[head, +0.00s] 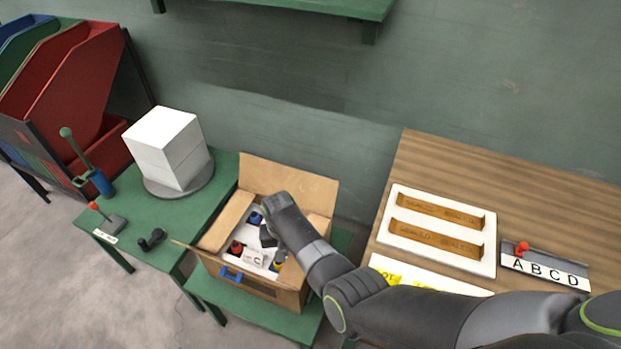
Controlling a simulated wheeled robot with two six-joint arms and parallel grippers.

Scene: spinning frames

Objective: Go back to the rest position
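My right arm comes in from the lower right and reaches over an open cardboard box (290,295). My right gripper (268,238) is at the box's opening, above the things inside. It is small and partly hidden by my own wrist, so I cannot tell whether it is open or shut. Inside the box are a white labelled piece (252,258) and several small red, blue and yellow-capped items. My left arm and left gripper are not in view.
The box stands on a low green bench (255,312). A green table (222,175) at left bears a white block stack (170,145), a blue pump and a red-knobbed lever. A wooden table (440,160) at right holds a white tray (440,253) and an ABCD selector (545,272).

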